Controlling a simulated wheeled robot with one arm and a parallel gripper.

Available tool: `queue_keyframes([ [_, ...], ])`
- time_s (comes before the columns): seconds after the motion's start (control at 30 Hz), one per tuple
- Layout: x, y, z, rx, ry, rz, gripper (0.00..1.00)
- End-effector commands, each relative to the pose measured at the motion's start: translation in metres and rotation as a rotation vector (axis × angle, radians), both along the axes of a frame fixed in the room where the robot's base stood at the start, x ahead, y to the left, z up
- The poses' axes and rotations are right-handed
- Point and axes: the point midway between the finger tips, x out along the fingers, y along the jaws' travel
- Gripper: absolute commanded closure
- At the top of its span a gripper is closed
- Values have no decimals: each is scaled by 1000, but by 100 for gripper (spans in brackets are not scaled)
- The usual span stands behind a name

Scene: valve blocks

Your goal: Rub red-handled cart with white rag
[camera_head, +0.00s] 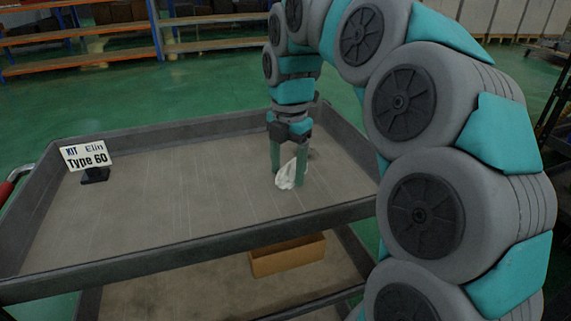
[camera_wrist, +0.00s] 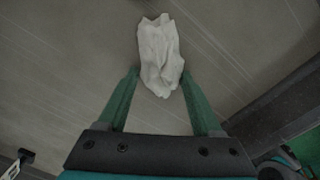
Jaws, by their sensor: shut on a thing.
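The cart (camera_head: 180,243) has a grey, scratched top tray with raised dark rims; a red handle (camera_head: 5,190) shows at its left edge. The crumpled white rag (camera_head: 287,175) is at the right part of the top tray. My gripper (camera_head: 288,180) points down there, with its green fingers on either side of the rag. In the wrist view, the rag (camera_wrist: 160,56) sits between the fingertips and sticks out beyond them. My gripper is shut on the rag. The rag is at or very near the tray surface; I cannot tell whether it touches.
A small sign reading "Kit Elin Type 60" (camera_head: 86,155) stands on a black base at the tray's left. A cardboard box (camera_head: 287,258) is on the lower shelf. Shelving racks (camera_head: 110,45) stand behind. The tray's middle is clear.

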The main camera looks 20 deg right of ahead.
Motion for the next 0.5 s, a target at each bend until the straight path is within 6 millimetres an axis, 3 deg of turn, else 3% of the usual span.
queue_keyframes([
  [0.3,-1,-21,0,-3,5,-3,95],
  [0.5,5,-23,2,-4,1,-2,95],
])
